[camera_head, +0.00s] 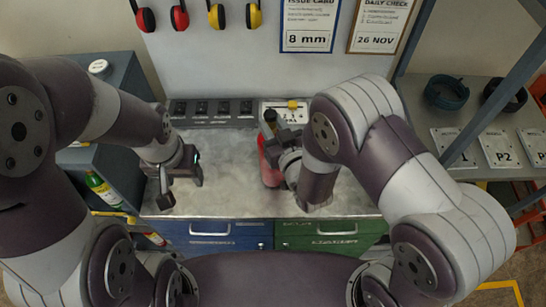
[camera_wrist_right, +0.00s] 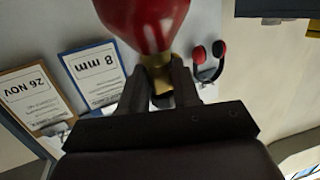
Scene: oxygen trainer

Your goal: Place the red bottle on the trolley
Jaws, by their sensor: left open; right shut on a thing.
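The red bottle (camera_head: 268,166) stands over the grey worktop in the head view, partly hidden behind my right gripper (camera_head: 277,135). In the right wrist view the red bottle (camera_wrist_right: 146,20) shows upside down, and my right gripper (camera_wrist_right: 160,90) is shut on its brass-coloured neck. I cannot tell whether its base touches the worktop. My left gripper (camera_head: 180,183) is open and empty above the left part of the worktop. I cannot make out the trolley for certain.
The grey worktop (camera_head: 225,170) is clear between my grippers. Blue and green drawers (camera_head: 330,235) are below it. A dark shelf unit at left holds a green bottle (camera_head: 103,190). A shelf with labelled plates (camera_head: 497,148) is at right. Ear defenders (camera_head: 217,15) hang on the back panel.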

